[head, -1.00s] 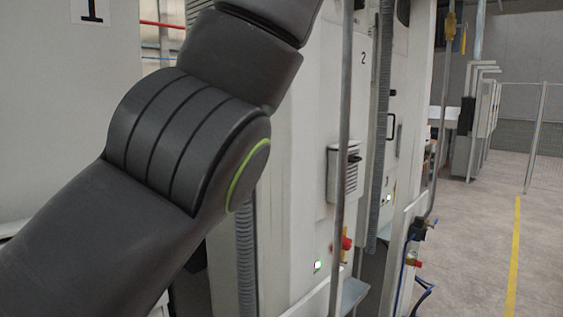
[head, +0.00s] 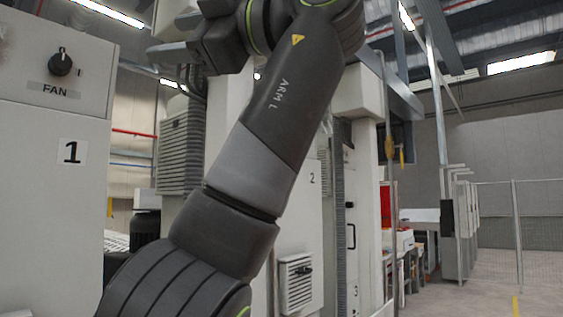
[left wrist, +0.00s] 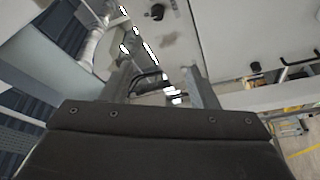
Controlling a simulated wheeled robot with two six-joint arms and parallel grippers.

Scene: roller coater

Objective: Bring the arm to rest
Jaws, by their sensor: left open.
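My left arm (head: 262,140), marked ARM L, rises from the bottom left of the head view and bends back to the left at the top. My left gripper (head: 172,52) is at the upper left, raised near the top of the white cabinet with the FAN knob and to its right. Its two fingers also show apart in the left wrist view (left wrist: 162,82), with nothing seen held between them. A dark knob (left wrist: 157,12) shows beyond the fingers there. My right gripper is in neither view.
The white cabinet (head: 45,110) with a black FAN knob (head: 60,63) and label 1 stands at the left. A machine panel (head: 300,225) marked 2 stands behind my arm. Open floor (head: 490,295) and a fence (head: 530,215) lie at the right.

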